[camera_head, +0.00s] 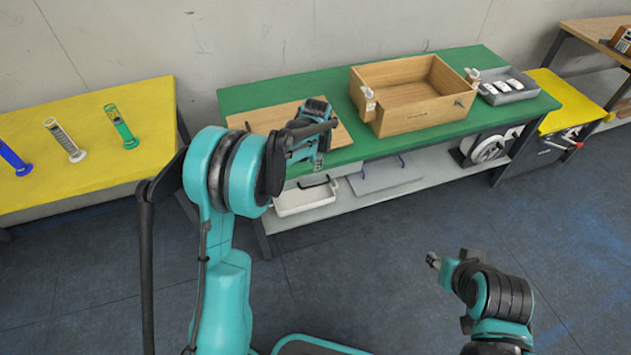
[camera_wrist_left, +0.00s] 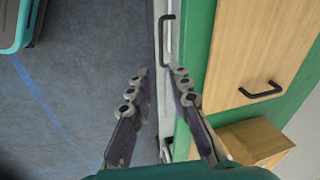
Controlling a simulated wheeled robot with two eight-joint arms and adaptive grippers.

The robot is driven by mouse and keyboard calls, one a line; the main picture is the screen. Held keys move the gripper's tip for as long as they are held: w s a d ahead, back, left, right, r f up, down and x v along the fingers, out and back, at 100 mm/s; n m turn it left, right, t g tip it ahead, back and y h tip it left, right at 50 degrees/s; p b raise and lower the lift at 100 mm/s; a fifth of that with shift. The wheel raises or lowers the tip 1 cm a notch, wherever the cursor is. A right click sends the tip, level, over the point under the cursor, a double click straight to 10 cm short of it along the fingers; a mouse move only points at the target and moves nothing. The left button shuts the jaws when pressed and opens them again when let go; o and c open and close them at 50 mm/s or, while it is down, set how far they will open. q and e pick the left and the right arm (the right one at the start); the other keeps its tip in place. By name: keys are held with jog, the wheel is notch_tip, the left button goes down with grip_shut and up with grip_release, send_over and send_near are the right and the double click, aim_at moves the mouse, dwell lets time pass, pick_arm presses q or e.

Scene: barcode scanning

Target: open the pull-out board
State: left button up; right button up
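A flat wooden board (camera_head: 263,119) lies on the left part of the green table (camera_head: 235,99), partly hidden behind my left arm. In the left wrist view, the wooden board (camera_wrist_left: 238,45) has a dark bar handle (camera_wrist_left: 262,91). I take it for the pull-out board. My left gripper (camera_head: 318,163) is at the table's front edge. In the left wrist view, its fingers (camera_wrist_left: 158,72) are apart with nothing between them, to the left of the board and away from its handle. My right gripper (camera_head: 433,260) is over the floor, away from the table; its opening is too small to judge.
A wooden box (camera_head: 405,123) and a grey tray (camera_head: 508,98) stand on the green table. On the shelf below are a white tray (camera_head: 305,200) with a dark handle (camera_wrist_left: 167,38) and a grey panel (camera_head: 388,180). A yellow table (camera_head: 90,180) with cylinders is left. The front floor is clear.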

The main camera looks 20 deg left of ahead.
pick_arm(q)
jog(key=m, duration=0.2)
send_near(315, 185)
jog(key=shift+g, duration=0.4)
jog(key=f+b, duration=0.1)
jog(key=f, duration=0.1)
jog(key=w+f+b, duration=0.1)
jog(key=f, duration=0.2)
jog(key=w+f+b, duration=0.1)
jog(key=f, duration=0.1)
jog(key=shift+a+f, duration=0.3)
jog(key=shift+a, duration=0.1)
grip_shut()
